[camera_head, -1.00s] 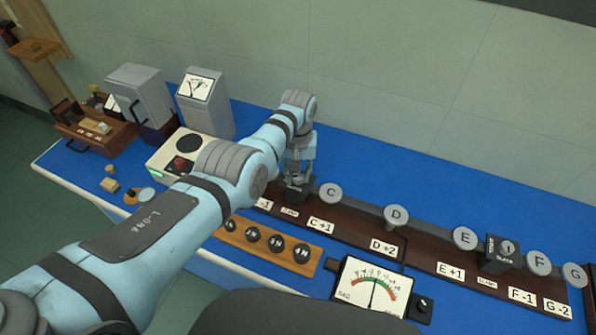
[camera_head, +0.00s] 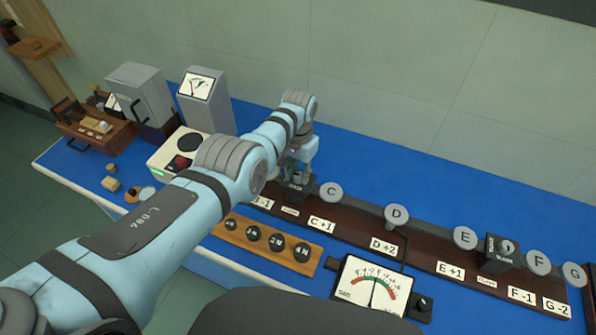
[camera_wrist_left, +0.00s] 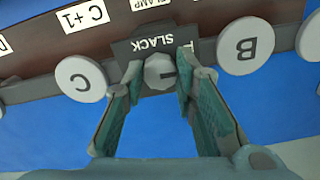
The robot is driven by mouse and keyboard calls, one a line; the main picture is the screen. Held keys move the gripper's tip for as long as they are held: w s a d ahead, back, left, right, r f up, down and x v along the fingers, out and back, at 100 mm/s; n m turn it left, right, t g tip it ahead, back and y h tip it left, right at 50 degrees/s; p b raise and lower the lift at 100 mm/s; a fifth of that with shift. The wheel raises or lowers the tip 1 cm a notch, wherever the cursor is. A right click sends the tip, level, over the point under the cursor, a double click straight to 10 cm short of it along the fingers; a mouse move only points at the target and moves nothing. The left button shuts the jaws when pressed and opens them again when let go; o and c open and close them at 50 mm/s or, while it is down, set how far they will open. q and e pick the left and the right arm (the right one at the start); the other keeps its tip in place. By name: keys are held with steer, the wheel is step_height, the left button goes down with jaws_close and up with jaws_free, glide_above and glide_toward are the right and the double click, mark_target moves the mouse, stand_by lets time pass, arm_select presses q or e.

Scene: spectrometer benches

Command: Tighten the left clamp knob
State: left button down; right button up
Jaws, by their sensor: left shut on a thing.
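The left clamp (camera_head: 294,187) is a dark block on the brown rail, between discs B and C. My left gripper (camera_head: 300,174) points down at this clamp from above. In the left wrist view the fingers of my left gripper (camera_wrist_left: 163,76) stand on both sides of the knob and are shut on it. In the head view the gripper and arm hide most of the knob. My right gripper is not in view.
A second clamp (camera_head: 501,253) sits between discs E and F. Grey discs such as C (camera_head: 331,192) and B (camera_wrist_left: 246,46) stand close beside the left clamp. A meter (camera_head: 371,287) and a wooden weight holder (camera_head: 262,246) lie in front. Blue bench top is free behind the rail.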

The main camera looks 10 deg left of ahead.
mark_target(298, 175)
arm_select(q)
steer(key=shift+f, duration=0.1)
steer(key=c, duration=1.3)
jaws_free()
steer(key=shift+w, duration=0.1)
step_height(298, 175, up, 12)
